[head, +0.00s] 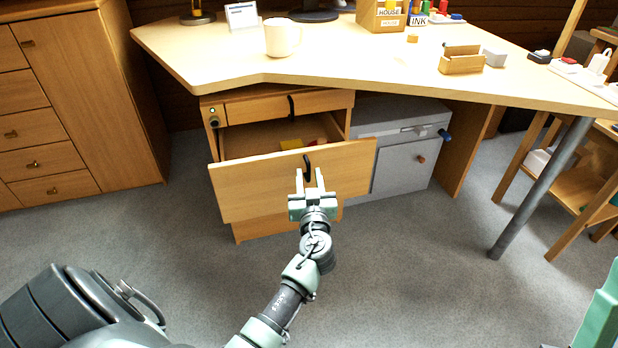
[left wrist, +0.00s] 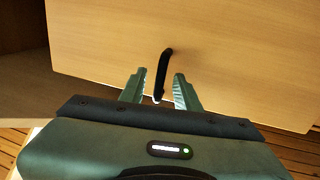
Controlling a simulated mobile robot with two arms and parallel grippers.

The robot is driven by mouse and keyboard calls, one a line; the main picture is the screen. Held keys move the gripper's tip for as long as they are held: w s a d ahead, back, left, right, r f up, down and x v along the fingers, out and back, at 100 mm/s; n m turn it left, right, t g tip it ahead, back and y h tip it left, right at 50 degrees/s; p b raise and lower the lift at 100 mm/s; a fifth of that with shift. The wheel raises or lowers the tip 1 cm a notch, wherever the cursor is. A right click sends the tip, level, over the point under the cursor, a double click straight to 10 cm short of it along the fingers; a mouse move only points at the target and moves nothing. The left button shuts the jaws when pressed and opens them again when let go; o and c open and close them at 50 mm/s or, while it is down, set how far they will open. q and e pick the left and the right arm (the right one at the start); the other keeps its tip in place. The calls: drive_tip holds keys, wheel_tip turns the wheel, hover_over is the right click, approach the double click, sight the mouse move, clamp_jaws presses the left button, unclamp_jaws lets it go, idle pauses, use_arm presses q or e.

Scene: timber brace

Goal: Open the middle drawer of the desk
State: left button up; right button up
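The desk (head: 200,62) has a drawer unit under its left part. Its middle drawer (head: 240,188) is pulled out, with its inside showing and some yellow and red items in it. The drawer's dark handle (head: 307,163) is on its front; it also shows in the left wrist view (left wrist: 163,72). My left gripper (head: 310,180) is at this handle. In the left wrist view its two fingers (left wrist: 157,88) stand apart, one on each side of the handle, with gaps visible. At lower right, a pale green part of mine shows; my right gripper is not seen.
The top drawer (head: 260,109) is shut, with its own dark handle. A grey cabinet (head: 400,150) stands right of the drawer unit. A white mug (head: 281,37) is on the desk. A metal desk leg (head: 540,190) stands at right. The grey floor in front is clear.

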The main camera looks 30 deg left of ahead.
use_arm(q)
clamp_jaws()
idle(1.4)
